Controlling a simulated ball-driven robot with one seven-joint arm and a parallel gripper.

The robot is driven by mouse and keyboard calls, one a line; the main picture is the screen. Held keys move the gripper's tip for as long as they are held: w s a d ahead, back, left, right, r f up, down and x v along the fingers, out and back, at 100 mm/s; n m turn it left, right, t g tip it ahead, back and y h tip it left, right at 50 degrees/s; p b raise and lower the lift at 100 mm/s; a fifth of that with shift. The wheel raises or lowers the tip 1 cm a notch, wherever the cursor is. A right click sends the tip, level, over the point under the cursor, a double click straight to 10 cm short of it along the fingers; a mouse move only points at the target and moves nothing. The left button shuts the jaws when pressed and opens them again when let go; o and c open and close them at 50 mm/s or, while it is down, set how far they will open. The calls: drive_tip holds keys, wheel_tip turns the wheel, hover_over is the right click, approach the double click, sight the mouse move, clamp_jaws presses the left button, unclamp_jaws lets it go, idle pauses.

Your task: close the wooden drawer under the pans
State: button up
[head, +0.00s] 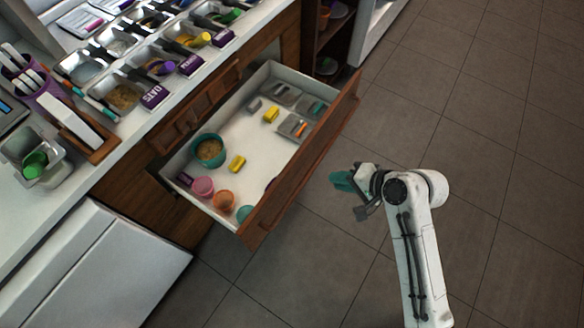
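The wooden drawer (302,168) is pulled far out of the counter in the head view, below the row of metal topping pans (122,97). Its wooden front panel faces the lower right, with the white-lined interior visible behind it. Inside are a teal tub with grainy contents (209,151), several cups, yellow blocks and grey trays. My gripper (352,190) is in front of the drawer, to the right of its front panel, over the floor and apart from it. A teal part and a dark grey part show at its end; I cannot tell whether it is open.
The white counter (40,205) holds a purple container (38,87) and metal bins. A white cabinet (105,270) stands at the lower left. An open shelf (328,40) stands beyond the drawer. The tiled floor (480,130) in front of the drawer looks clear.

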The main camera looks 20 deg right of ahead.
sight(292, 169)
drive_tip(key=shift+w+a+f, duration=0.2)
drive_tip(key=shift+w, duration=0.15)
drive_tip(key=shift+c, duration=0.7)
drive_tip(key=x, duration=0.8)
drive_tip(key=shift+w+a+f, duration=0.1)
drive_tip(key=shift+w+f, duration=0.15)
clamp_jaws()
drive_tip(key=w+a, duration=0.2)
drive_tip(key=shift+w+f, duration=0.15)
drive_tip(key=shift+w, duration=0.2)
drive_tip(key=shift+w+a, duration=0.35)
drive_tip(key=shift+w, duration=0.05)
